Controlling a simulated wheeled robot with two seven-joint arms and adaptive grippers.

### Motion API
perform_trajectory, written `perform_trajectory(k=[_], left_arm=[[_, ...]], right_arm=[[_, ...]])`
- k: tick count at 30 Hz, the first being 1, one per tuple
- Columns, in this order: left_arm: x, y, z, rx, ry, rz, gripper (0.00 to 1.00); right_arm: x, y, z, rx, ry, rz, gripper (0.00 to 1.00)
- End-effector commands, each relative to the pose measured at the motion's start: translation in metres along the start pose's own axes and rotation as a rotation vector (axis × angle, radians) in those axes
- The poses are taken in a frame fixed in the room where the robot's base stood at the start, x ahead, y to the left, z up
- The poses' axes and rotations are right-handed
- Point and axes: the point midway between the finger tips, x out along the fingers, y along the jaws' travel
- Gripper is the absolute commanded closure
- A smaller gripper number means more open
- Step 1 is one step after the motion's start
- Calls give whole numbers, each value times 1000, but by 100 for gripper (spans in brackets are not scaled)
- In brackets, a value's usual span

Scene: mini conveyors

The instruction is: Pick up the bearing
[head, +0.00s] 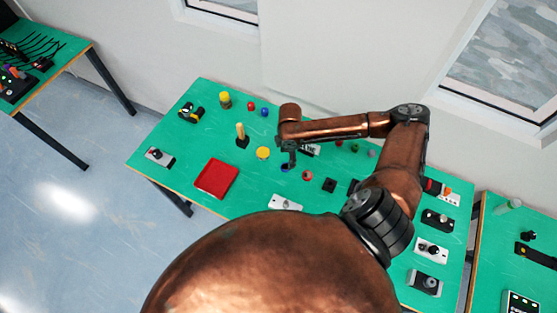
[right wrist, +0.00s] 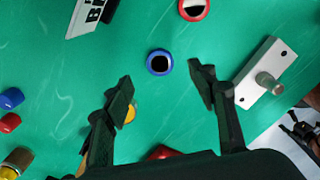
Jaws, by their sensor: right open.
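A small blue ring with a dark centre (right wrist: 159,62), which looks like the bearing, lies flat on the green table in the right wrist view. In the head view the blue ring (head: 285,169) shows just below my right gripper (head: 291,160). In the right wrist view my right gripper (right wrist: 161,78) is open, with its two dark fingers apart to the left and right of the ring. Nothing is between the fingertips except the view of the ring and table; the height above the ring is hard to judge. My left gripper is not in view.
A red ring (right wrist: 194,8) lies close by, beyond the blue one. A white plate with a metal knob (right wrist: 265,82) is right of the fingers. A white lettered block (right wrist: 92,17) stands at upper left. A red tray (head: 216,179) lies on the table's left part.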

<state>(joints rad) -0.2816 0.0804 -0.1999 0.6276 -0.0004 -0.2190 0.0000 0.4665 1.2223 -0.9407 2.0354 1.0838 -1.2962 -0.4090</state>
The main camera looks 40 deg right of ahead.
Motion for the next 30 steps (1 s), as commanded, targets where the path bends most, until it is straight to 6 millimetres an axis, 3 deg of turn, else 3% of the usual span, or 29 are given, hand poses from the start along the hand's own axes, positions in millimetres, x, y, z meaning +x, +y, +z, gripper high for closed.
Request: perform_trajectory(k=[5,13,19,24,27,30], left_arm=[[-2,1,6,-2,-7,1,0],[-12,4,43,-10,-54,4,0],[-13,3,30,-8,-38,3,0],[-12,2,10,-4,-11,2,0],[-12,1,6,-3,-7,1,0],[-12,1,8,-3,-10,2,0]], right_arm=[[18,1,-5,-8,1,-4,48],[50,5,-11,-12,1,-3,48],[74,6,-10,-11,-1,-2,48],[77,6,-9,-10,-1,0,48],[77,5,-9,-9,-1,-1,48],[77,5,-8,-9,-1,-1,54]])
